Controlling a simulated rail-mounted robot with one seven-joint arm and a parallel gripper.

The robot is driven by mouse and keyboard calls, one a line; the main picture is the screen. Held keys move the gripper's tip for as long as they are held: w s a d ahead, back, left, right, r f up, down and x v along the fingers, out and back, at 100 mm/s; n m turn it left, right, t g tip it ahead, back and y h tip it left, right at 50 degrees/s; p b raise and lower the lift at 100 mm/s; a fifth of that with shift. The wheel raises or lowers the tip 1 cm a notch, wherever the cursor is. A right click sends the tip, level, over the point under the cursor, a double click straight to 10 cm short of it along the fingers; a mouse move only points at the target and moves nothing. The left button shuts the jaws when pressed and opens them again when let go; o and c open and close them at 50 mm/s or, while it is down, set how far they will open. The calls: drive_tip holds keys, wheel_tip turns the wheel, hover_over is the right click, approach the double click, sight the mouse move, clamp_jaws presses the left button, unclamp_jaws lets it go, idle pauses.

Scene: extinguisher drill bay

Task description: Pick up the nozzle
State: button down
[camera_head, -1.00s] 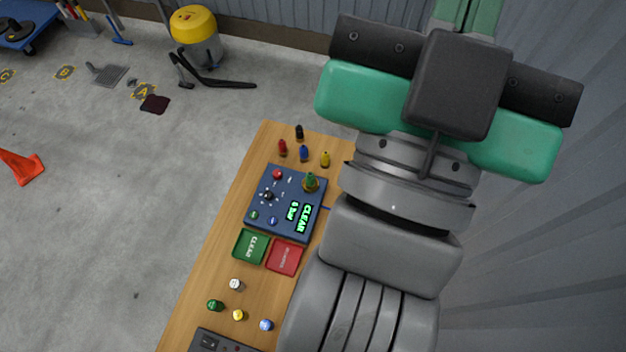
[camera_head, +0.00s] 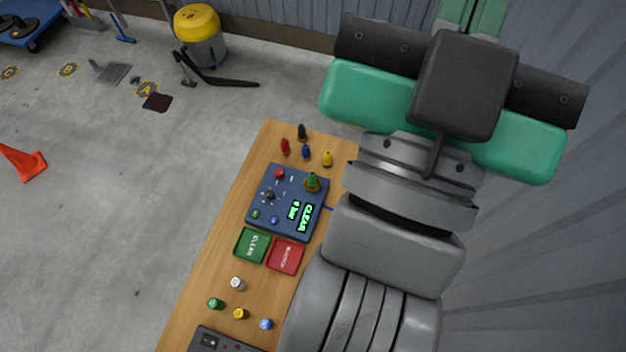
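I cannot tell for sure which thing is the nozzle. Small nozzle-like pieces stand at the far end of the wooden bench (camera_head: 232,215): a black one (camera_head: 301,132), a red one (camera_head: 285,147), a blue one (camera_head: 306,153) and a yellow one (camera_head: 327,158). A green one (camera_head: 312,181) stands on the blue tester box (camera_head: 258,205), whose display reads CLEAR. My arm's grey and green links fill the right side and hide part of the bench. My gripper is out of view.
A green tray (camera_head: 252,245) and a red tray (camera_head: 286,254) lie below the box. Several coloured capped pieces, one white (camera_head: 238,283), stand nearer. A grey device (camera_head: 222,341) is cut off below.

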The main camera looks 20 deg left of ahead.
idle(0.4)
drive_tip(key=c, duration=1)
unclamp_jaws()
